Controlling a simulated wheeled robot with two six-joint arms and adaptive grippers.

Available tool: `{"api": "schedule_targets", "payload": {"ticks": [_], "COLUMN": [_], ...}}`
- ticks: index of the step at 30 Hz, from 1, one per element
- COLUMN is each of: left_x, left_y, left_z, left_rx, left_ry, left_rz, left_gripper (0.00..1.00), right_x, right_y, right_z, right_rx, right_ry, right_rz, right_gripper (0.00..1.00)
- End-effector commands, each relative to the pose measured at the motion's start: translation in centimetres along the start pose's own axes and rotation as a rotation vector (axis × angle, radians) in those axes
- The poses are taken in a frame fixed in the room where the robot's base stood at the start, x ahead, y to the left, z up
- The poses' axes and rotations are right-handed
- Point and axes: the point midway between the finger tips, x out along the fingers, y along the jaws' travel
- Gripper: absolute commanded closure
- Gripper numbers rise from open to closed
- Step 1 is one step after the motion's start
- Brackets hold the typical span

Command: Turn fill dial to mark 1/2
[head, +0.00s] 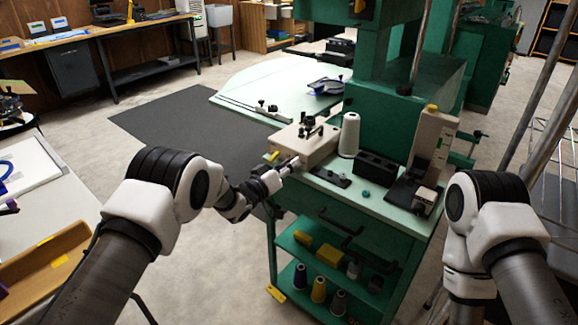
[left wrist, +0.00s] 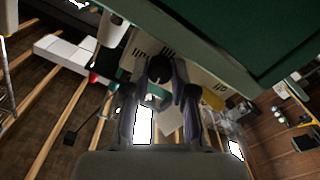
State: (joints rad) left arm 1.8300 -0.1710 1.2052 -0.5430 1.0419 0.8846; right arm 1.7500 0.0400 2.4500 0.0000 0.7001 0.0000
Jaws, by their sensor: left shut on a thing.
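A beige box-shaped machine (head: 306,143) stands on the left end of the green cabinet's top. My left gripper (head: 287,166) reaches its near left side, low on the box. In the left wrist view, a dark round dial (left wrist: 160,69) sits at the tips of my left gripper (left wrist: 160,88), with one finger on each side. The gripper is shut on this dial. The dial's marks and pointer are too small and dark to read. In the head view the dial is hidden by the gripper. My right arm shows at the right, but its gripper is out of view.
The green cabinet top (head: 322,187) also holds a white thread cone (head: 349,135), a black tray (head: 376,167) and a beige upright device (head: 431,140). Spools stand on its lower shelf. A pale table (head: 240,91) lies behind. The floor left of the cabinet is clear.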

Motion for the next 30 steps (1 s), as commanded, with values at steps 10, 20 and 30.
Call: {"api": "schedule_targets", "payload": {"ticks": [10,20,30], "left_x": [0.0,0.0,-0.5], "left_y": [-0.1,-0.1,-0.1], "left_z": [0.1,0.2,0.0], "left_rx": [0.000,0.075,0.632], "left_ry": [-0.001,-0.002,-0.002], "left_rz": [-0.001,-0.001,-0.002], "left_gripper": [0.50,0.50,0.50], "right_x": [0.0,0.3,1.4], "right_y": [0.0,0.0,0.0], "right_z": [0.0,0.0,0.0], "right_rx": [0.000,0.000,0.000], "right_ry": [0.000,0.000,0.000], "right_rz": [0.000,0.000,0.000], "right_gripper": [0.54,0.54,0.54]}}
